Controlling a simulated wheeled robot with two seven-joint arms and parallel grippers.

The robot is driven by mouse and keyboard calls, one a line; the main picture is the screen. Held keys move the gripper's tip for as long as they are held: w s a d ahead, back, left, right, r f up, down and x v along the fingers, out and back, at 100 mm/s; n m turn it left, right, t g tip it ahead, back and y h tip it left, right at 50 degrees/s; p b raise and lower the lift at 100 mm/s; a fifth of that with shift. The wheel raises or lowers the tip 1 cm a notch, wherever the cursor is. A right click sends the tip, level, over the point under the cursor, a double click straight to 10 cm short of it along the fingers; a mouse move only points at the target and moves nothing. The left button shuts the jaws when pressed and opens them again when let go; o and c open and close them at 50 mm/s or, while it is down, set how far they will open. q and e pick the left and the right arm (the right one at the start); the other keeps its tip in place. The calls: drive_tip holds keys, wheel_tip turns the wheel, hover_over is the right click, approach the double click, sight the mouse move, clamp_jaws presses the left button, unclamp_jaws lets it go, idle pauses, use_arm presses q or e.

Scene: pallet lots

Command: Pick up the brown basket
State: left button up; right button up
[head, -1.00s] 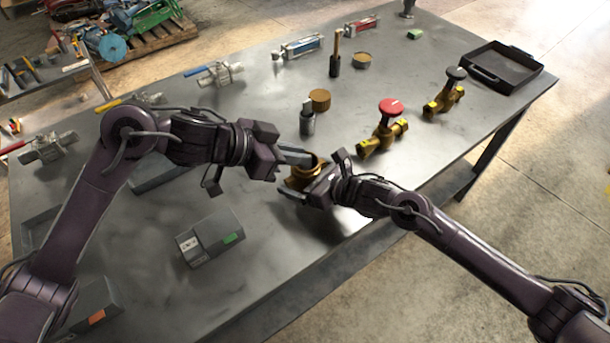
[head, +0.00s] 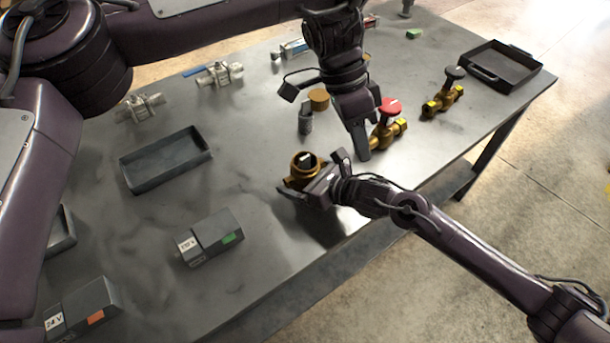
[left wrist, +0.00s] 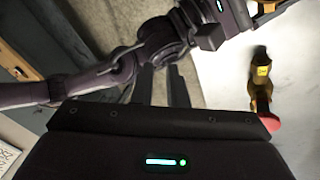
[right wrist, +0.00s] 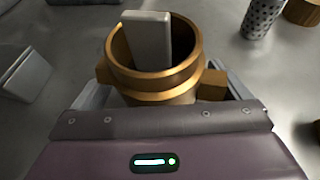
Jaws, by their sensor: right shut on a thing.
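The brown-handled dark basket is not visible now; the left arm covers its place on the table. My left gripper (head: 360,150) points down beside the red-knobbed brass valve. In the left wrist view its fingers (left wrist: 160,88) show a narrow gap with nothing between them. My right gripper (head: 322,186) is shut on a brass strainer body (head: 297,178), also in the right wrist view (right wrist: 155,80). A grey tab (right wrist: 148,38) sticks up inside that body. A grey perforated basket (right wrist: 262,18) stands beyond it, also in the head view (head: 305,122).
The red-knobbed valve (head: 386,132) and a black-knobbed valve (head: 442,98) stand to the right. A brown cap (head: 318,98) lies behind the grey basket. A black tray (head: 540,77) is at the far right, a grey tray (head: 150,186) at left. Grey boxes (head: 212,235) are nearer.

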use_arm(q)
drive_tip(key=w+a+n+t+y, duration=0.3)
drive_tip(key=w+a+n, duration=0.2)
drive_tip(key=w+a, duration=0.25)
hover_over(307, 155)
drive_tip(key=f, duration=0.6)
drive_tip(key=shift+d, duration=0.2)
drive_tip(key=shift+a+f, duration=0.2)
drive_tip(key=shift+f, duration=2.75)
clamp_jaws()
drive_tip(key=shift+r, duration=0.15)
wheel_tip(307, 155, up, 18)
use_arm(e)
drive_tip(key=o, duration=1)
